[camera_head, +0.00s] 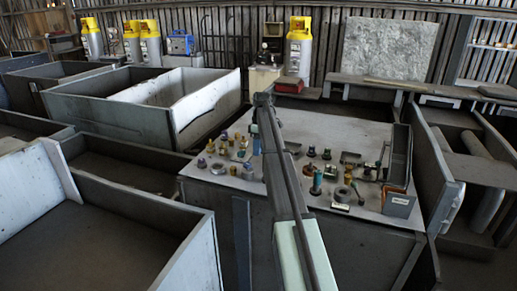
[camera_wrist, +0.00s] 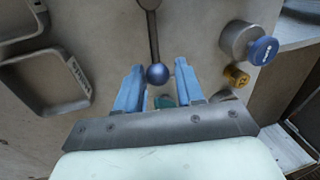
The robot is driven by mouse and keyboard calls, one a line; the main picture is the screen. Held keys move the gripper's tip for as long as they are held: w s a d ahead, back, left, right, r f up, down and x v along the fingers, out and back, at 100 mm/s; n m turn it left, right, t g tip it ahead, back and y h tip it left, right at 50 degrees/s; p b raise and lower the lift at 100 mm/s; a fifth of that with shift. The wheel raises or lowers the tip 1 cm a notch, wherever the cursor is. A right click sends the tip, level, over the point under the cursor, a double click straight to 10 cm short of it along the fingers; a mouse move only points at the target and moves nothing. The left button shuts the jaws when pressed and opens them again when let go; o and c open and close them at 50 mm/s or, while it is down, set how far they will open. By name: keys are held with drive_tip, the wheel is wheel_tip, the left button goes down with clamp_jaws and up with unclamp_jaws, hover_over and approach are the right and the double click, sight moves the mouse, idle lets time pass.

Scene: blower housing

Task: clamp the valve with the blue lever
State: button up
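In the wrist view, my gripper (camera_wrist: 158,66) is open, with its two blue fingers apart. A blue ball knob (camera_wrist: 157,75) on the end of a grey rod shows between the fingers; I cannot tell its depth or whether a finger touches it. A teal part (camera_wrist: 166,101) is mostly hidden behind the gripper's base. To the right stands a grey cylinder (camera_wrist: 238,40) with a round blue handle (camera_wrist: 263,50). I cannot tell for sure which of these belongs to the named valve. In the head view, my arm crosses the worktable (camera_head: 335,125) and hides part of it.
A brass fitting (camera_wrist: 236,76) lies right of the fingers. In the head view, several small brass and purple fittings (camera_head: 222,150) stand left of my arm. A tall grey panel (camera_head: 400,155) rises at the table's right side.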

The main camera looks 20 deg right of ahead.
drive_tip(key=shift+o, duration=1)
wheel_tip(320, 180, up, 7)
drive_tip(key=w+d, duration=0.1)
drive_tip(key=shift+r, duration=0.2)
